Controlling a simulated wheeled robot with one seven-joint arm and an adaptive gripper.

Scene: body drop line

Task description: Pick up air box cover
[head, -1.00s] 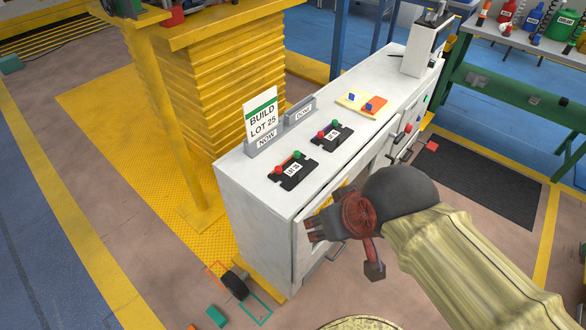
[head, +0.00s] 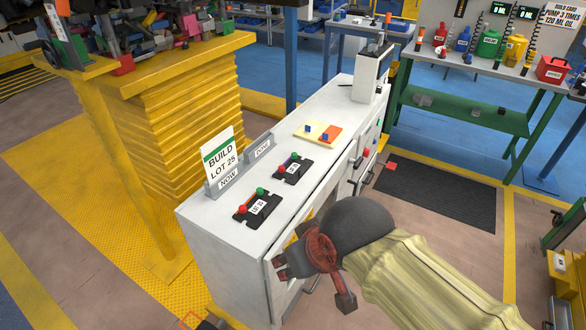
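I cannot tell for sure which thing is the air box cover. Two flat black parts with white lot labels and red and green knobs lie on the white cabinet top (head: 222,212): a nearer one (head: 243,210) and a farther one (head: 280,172). My gripper (head: 312,284) is in front of the cabinet's front face, to the right of and below the nearer black part in the picture. Its two fingers look spread apart, with nothing seen between them. My gripper and arm hide part of the cabinet front.
A BUILD LOT 25 card (head: 220,156) stands in a holder on the cabinet's left edge. A yellow and orange pad (head: 318,132) lies farther back. A cluttered yellow bench (head: 180,50) stands left; a green bench (head: 470,112) with bottles stands back right. A dark mat (head: 440,190) covers floor on the right.

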